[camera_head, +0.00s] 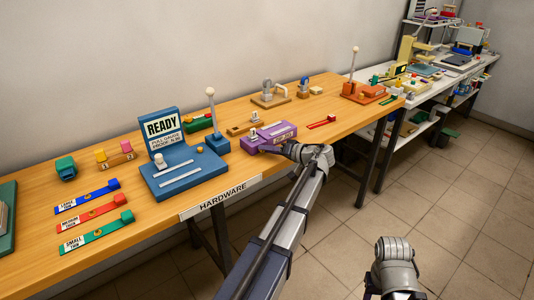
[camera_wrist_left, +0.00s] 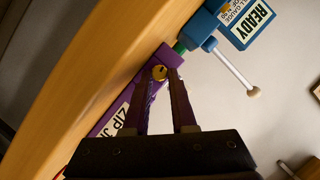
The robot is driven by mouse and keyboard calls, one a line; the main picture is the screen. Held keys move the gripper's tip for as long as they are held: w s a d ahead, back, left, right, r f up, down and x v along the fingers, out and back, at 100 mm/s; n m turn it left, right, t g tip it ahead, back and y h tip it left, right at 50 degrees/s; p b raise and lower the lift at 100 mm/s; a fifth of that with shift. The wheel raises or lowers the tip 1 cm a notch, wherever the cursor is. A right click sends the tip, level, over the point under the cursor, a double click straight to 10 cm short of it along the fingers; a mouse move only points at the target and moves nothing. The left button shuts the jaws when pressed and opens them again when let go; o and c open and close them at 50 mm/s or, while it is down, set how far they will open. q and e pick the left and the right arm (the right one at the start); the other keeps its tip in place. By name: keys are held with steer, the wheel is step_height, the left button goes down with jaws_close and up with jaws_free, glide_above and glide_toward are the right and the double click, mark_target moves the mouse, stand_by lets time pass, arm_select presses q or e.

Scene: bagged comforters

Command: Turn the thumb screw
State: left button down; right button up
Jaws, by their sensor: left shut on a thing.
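The purple fixture (camera_head: 268,135) with a white label sits near the front edge of the wooden bench. In the left wrist view the purple fixture (camera_wrist_left: 172,57) carries a small round brass thumb screw (camera_wrist_left: 160,73) near its end. My left gripper (camera_head: 273,150) reaches in over the bench edge to the near side of the fixture. In the left wrist view the fingertips of my left gripper (camera_wrist_left: 163,76) are closed around the brass screw. The screw is hidden by the gripper in the head view. Only a grey link of my right arm shows at the lower right.
A blue stand with a READY sign (camera_head: 162,127) is left of the fixture, with a white-knobbed lever (camera_head: 212,108) between. A red tool (camera_head: 322,122) and an orange lever fixture (camera_head: 365,92) lie to the right. Colored labelled bars (camera_head: 92,213) lie at the left.

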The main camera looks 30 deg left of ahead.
arm_select(q)
steer(key=shift+w+d+f+m+g+y+b, duration=0.15)
steer(key=shift+m+g+y+b, duration=0.15)
steer(key=shift+m+b, duration=0.35)
steer(key=shift+s+a+f+m+g+y+b, duration=0.1)
steer(key=shift+f+m+g+y+b, duration=0.15)
steer(key=shift+m+b, duration=0.4)
steer(key=shift+r+m, duration=0.15)
steer(key=shift+m, duration=0.15)
steer(key=c, duration=0.7)
jaws_free()
steer(key=shift+c, duration=0.2)
